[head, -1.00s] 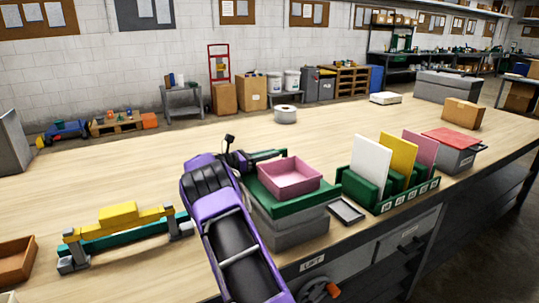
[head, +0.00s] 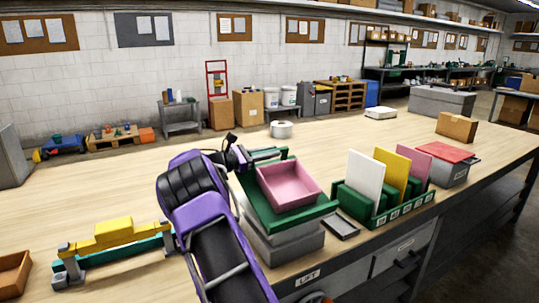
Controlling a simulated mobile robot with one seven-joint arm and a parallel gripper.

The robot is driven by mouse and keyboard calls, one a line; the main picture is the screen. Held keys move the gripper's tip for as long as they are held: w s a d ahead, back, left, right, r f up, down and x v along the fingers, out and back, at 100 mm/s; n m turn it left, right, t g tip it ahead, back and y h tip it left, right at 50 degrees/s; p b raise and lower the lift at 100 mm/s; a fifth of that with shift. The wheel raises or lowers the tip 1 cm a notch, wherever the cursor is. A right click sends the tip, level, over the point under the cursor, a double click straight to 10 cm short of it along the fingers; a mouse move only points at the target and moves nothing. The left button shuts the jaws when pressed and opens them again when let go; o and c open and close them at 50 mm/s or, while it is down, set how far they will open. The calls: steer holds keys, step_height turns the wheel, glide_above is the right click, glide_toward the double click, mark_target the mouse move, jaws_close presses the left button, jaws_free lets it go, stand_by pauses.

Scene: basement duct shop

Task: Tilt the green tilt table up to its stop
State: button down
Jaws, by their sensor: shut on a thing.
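The green tilt table (head: 268,221) is a green plate on a grey base (head: 283,243) near the bench's front edge. Its far-left side is raised, so the plate slopes down toward the front right. A pink tray (head: 289,183) lies on it and leans with it. My gripper (head: 243,158) is at the raised far-left side, shut on the table's edge or handle. The exact grip is small and partly hidden by my purple arm.
A green rack (head: 385,211) with white, yellow and pink panels stands close on the right, with a small dark tray (head: 341,226) between. A yellow-topped fixture (head: 113,235) is at left. A white roll (head: 281,129) lies behind. The bench's back left is clear.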

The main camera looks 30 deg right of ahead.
steer(key=c, duration=0.8)
jaws_free()
steer(key=shift+s+r, duration=0.15)
steer(key=shift+r, duration=0.1)
steer(key=shift+c, duration=0.2)
steer(key=shift+o, duration=0.2)
steer(key=shift+f, duration=0.1)
steer(key=shift+a, duration=0.1)
steer(key=w+a, duration=0.1)
steer(key=a, duration=1.6)
steer(key=shift+a+p, duration=0.15)
steer(key=shift+p, duration=0.25)
